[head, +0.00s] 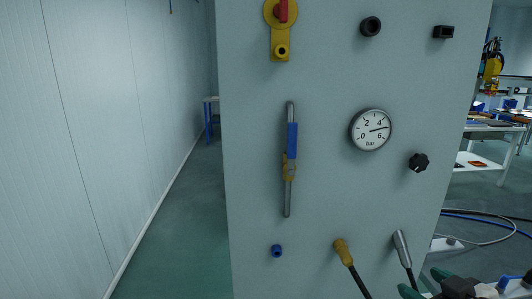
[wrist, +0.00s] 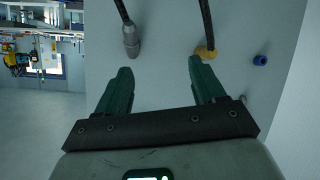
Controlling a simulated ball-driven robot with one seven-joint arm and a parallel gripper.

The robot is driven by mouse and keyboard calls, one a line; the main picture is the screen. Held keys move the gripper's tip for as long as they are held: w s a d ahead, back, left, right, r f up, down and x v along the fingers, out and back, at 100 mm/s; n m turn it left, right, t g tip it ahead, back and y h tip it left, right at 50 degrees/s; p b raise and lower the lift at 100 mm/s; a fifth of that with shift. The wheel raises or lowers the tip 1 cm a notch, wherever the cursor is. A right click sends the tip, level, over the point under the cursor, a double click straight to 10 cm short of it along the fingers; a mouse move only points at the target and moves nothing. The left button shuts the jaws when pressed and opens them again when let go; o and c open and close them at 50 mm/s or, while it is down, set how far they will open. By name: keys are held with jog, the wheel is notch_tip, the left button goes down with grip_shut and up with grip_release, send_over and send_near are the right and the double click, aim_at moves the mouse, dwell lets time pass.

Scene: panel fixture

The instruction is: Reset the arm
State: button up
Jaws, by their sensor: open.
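My gripper (head: 424,283) shows at the bottom right of the head view, in front of the lower right part of the grey panel (head: 335,210). In the wrist view my gripper (wrist: 160,66) has its two green fingers spread wide apart with nothing between them. Beyond the fingertips, a grey metal connector on a dark hose (wrist: 131,40) is near the left finger. A brass-coloured connector on a dark hose (wrist: 206,52) is by the right fingertip; I cannot tell whether they touch. Most of my arm is out of view.
The panel carries a red-handled yellow valve (head: 281,28), a blue-handled lever valve (head: 291,150), a pressure gauge (head: 370,130), black knobs and a blue fitting (head: 276,251). A white wall (head: 110,120) stands left, with clear floor between. A workbench (head: 490,126) stands behind right.

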jog(key=s+a+f+m+g, duration=0.1)
jog(key=s+a+f+g, duration=0.25)
jog(key=s+f, duration=0.5)
jog(key=s+a+f+m+g, duration=0.2)
jog(key=s+f+g, duration=0.25)
jog(key=f, duration=0.65)
jog(key=s+f+g, duration=0.2)
jog(key=s+f, duration=0.2)
jog(key=s, duration=0.3)
jog(key=s+f+m+g, duration=0.1)
jog(key=s+f, duration=0.3)
jog(key=s, duration=0.4)
jog(key=shift+d+g+h, duration=0.3)
jog(key=shift+d+g, duration=0.05)
jog(key=shift+g, duration=0.15)
